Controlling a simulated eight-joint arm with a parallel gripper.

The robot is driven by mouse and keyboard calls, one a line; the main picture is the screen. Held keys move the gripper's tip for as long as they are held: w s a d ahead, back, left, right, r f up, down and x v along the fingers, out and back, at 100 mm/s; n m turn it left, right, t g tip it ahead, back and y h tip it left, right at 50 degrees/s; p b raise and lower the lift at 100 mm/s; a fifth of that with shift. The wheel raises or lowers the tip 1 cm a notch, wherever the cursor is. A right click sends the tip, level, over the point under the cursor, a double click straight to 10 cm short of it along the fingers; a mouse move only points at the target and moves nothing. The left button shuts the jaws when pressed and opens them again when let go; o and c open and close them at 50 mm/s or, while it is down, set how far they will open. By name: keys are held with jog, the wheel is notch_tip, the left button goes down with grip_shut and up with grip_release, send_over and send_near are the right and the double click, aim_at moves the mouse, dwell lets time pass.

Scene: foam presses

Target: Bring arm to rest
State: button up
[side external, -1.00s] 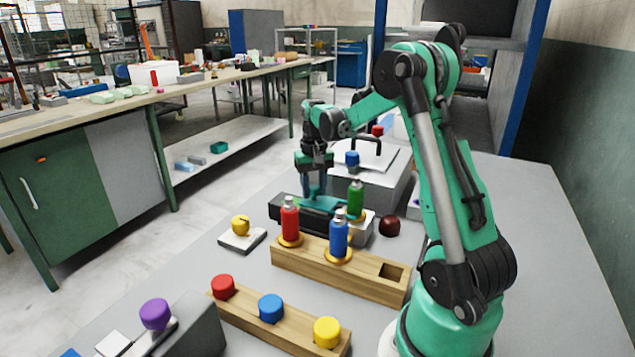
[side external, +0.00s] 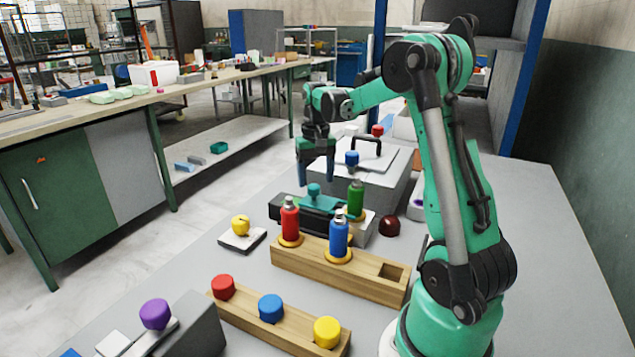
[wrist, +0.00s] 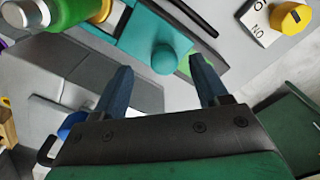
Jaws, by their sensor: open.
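My gripper (side external: 315,178) hangs fingers-down above the teal press (side external: 318,203), with a clear gap over its teal knob (side external: 314,190). The gripper is open and empty. In the wrist view the two dark blue fingers of my gripper (wrist: 161,68) are spread apart, and the teal knob (wrist: 165,59) shows between them, below. My arm is green and black, bent at the elbow, reaching left from its base.
A wooden rack (side external: 352,275) holds red (side external: 289,222) and blue (side external: 338,240) bottles. A green bottle (side external: 355,200) stands by the press. A grey box (side external: 366,180) with a black handle is behind. Colored caps sit on a front block (side external: 247,317). A yellow knob (side external: 240,225) is at left.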

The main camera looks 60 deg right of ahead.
jog(key=shift+r, duration=1.25)
jog(key=shift+a, duration=0.1)
jog(key=s+a+n+t, duration=0.3)
jog(key=a+n+t, duration=0.4)
jog(key=a, duration=1.7)
jog(key=shift+s+a+r+n, duration=0.2)
jog(key=shift+r+n, duration=0.2)
jog(key=shift+n, duration=0.6)
